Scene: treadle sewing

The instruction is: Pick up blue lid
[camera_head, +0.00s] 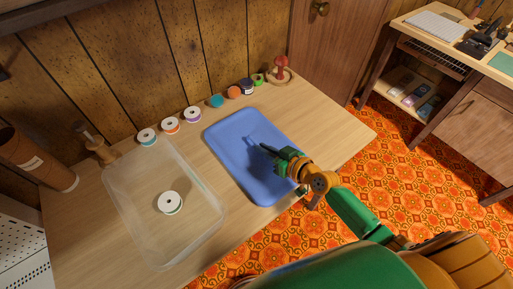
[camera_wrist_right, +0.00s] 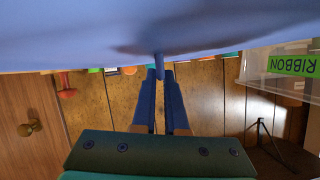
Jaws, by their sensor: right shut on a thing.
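The blue lid (camera_head: 235,150) is a rounded rectangle over the middle of the wooden table, right of a clear box (camera_head: 135,205). My right gripper (camera_head: 266,148) is over the lid, reaching in from the right. In the right wrist view the lid (camera_wrist_right: 80,35) fills the top of the picture, and a small blue knob (camera_wrist_right: 159,66) stands out from it. The gripper's fingertips (camera_wrist_right: 160,78) are shut on this knob. Whether the lid touches the table cannot be told. My left gripper is not in view.
The clear box holds a white spool (camera_head: 169,203); a green RIBBON label (camera_wrist_right: 293,65) shows in the wrist view. Several spools and small jars (camera_head: 193,115) line the back of the table. A wooden bird-like item (camera_head: 98,148) stands at the left. The table's right end (camera_head: 335,135) is clear.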

